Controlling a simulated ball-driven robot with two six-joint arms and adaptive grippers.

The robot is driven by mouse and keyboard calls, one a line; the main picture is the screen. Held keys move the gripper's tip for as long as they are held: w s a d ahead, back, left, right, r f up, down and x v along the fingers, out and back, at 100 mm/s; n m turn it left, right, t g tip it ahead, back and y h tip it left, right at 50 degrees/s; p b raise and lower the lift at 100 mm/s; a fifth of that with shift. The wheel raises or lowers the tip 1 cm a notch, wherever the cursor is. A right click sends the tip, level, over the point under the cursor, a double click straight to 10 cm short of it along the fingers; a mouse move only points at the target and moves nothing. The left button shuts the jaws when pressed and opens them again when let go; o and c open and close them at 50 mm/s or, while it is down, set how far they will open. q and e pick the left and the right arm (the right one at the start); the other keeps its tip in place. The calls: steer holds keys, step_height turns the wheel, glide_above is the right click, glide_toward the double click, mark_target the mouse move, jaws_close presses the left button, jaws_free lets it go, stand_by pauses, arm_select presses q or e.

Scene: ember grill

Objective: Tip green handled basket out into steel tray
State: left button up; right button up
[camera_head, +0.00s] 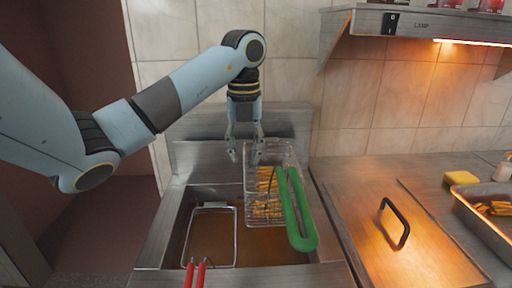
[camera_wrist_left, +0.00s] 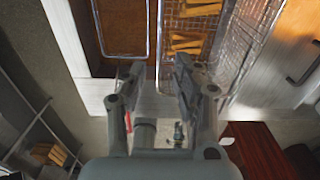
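The green handled basket (camera_head: 254,207) is a wire mesh basket over the right part of the fryer, holding yellow fries (camera_head: 266,190). Its green handle (camera_head: 301,222) slants toward the front right, with nothing gripping it. My left gripper (camera_head: 244,154) points down at the basket's back left corner. Its two fingers are apart in the left wrist view (camera_wrist_left: 158,66), with a wire rim passing near the gap. I cannot tell whether they touch it. The steel tray (camera_head: 487,231) stands on the right counter, with some fries inside. My right gripper is out of view.
A second wire frame (camera_head: 237,238) sits in the fryer's left part, with red handles (camera_head: 195,272) at the front. A flat steel lid with a black handle (camera_head: 398,223) lies between fryer and tray. A yellow sponge (camera_head: 461,177) sits behind the tray. A lamp hood (camera_head: 415,22) overhangs the back right.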

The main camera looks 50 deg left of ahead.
arm_select(q)
steer(key=f+b, duration=0.3)
steer(key=shift+s+f, duration=0.2)
step_height(320, 180, down, 3)
steer(key=b, duration=0.2)
steer(key=shift+w+r+b, duration=0.1)
steer(key=shift+w+b, duration=0.05)
steer(key=shift+b, duration=0.25)
step_height(320, 180, down, 4)
steer(key=shift+r, duration=0.25)
steer(key=shift+f, duration=0.3)
steer(key=shift+c, duration=0.9)
jaws_close()
steer(key=shift+o, duration=1.2)
jaws_free()
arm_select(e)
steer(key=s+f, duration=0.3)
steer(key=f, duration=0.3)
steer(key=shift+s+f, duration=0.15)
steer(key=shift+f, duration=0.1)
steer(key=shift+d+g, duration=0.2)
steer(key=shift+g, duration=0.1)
